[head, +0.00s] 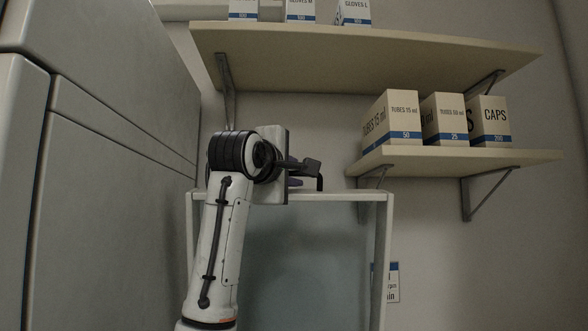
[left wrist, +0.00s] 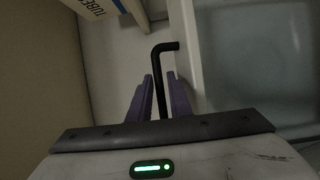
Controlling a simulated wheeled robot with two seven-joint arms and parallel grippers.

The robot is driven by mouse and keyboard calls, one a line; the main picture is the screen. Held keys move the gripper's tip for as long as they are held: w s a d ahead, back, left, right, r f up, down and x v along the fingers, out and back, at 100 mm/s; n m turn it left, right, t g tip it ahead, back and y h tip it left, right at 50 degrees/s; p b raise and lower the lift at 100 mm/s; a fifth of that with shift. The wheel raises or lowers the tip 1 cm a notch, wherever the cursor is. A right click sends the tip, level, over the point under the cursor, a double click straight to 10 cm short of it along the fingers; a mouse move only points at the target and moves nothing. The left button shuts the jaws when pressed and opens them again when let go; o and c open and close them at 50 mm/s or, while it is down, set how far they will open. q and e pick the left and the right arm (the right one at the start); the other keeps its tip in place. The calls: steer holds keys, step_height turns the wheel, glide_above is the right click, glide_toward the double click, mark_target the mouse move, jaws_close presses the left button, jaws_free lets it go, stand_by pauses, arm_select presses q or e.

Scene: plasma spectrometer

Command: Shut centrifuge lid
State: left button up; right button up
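A pale-framed, translucent grey panel (head: 310,255) stands upright in the lower middle of the head view; it may be the raised centrifuge lid, but I cannot tell for sure. It also shows at the right of the left wrist view (left wrist: 258,60). My left gripper (head: 304,175) is at its top edge. In the left wrist view, the purple fingers (left wrist: 160,92) lie on either side of a black L-shaped bar (left wrist: 157,65), probably a handle. I cannot tell whether they grip it. The centrifuge body is not clearly visible. My right gripper is out of view.
A tall grey cabinet (head: 110,150) fills the left side. Wall shelves hang above: the upper shelf (head: 360,65) holds glove boxes, the lower shelf (head: 440,162) holds tube and caps boxes (head: 490,122). A small sign (head: 393,282) is on the wall.

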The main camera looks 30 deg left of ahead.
arm_select(q)
steer(key=shift+w, duration=0.2)
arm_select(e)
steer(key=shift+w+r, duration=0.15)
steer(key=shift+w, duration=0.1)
